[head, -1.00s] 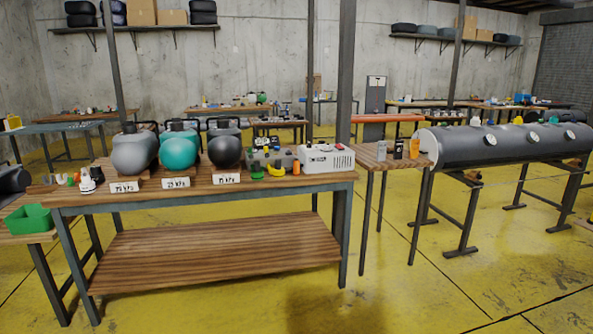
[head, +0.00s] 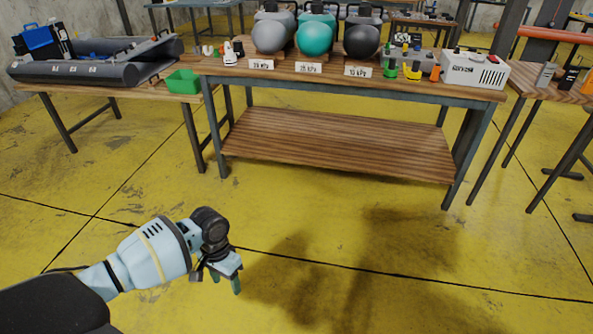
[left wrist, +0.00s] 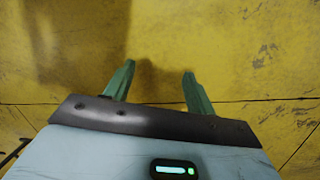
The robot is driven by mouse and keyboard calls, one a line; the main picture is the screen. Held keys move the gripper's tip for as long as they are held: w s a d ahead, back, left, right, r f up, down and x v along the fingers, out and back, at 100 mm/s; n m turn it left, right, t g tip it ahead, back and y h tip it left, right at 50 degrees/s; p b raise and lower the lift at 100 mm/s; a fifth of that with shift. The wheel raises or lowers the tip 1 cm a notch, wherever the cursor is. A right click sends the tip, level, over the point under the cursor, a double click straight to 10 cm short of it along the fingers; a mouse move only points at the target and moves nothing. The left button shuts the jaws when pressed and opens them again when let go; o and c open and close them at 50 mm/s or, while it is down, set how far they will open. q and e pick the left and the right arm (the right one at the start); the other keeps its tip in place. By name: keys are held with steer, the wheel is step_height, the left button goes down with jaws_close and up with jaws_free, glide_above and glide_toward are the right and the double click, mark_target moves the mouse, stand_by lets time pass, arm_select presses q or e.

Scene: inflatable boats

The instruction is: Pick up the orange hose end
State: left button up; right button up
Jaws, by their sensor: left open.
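A small upright orange piece (head: 435,73) stands on the workbench between a yellow piece (head: 413,70) and a white box. It may be the orange hose end, but it is too small to tell. Another small orange thing sits near the white pieces (head: 231,53) at the bench's left end. My left gripper (head: 217,279) is open and empty, pointing down over the yellow floor, well in front of and below the bench top. In the left wrist view its two green fingers (left wrist: 158,70) are apart with only floor between them. My right gripper is not in view.
The wooden workbench (head: 335,143) holds grey, teal and black tanks with labels, and the white box (head: 474,71). A grey inflatable boat (head: 75,66) and green bin (head: 184,82) are on the left table. Floor before the bench is clear.

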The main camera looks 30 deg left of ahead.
arm_select(q)
steer(key=s+d+f+m+t+h+p, duration=0.1)
steer(key=s+d+f+t+p, duration=0.15)
steer(key=s+d, duration=0.4)
steer(key=s+d+f+t+h+p, duration=0.1)
steer(key=s+d+t+p, duration=0.15)
steer(key=s+d, duration=0.4)
steer(key=s+d+r+t+p, duration=0.1)
steer(key=s+r+t+p, duration=0.1)
steer(key=s+r, duration=0.3)
steer(key=s+d+r+t+y+p, duration=0.1)
steer(key=s+d+r+t+p, duration=0.1)
steer(key=s+r, duration=0.3)
steer(key=shift+s+d+r+t+p, duration=0.35)
steer(key=shift+s+p, duration=0.4)
steer(key=shift+s, duration=0.45)
steer(key=shift+s+a+r, duration=0.25)
steer(key=shift+s+r, duration=0.1)
steer(key=shift+s, duration=0.05)
steer(key=shift+c, duration=1.6)
steer(key=shift+a, duration=0.1)
steer(key=shift+c, duration=0.4)
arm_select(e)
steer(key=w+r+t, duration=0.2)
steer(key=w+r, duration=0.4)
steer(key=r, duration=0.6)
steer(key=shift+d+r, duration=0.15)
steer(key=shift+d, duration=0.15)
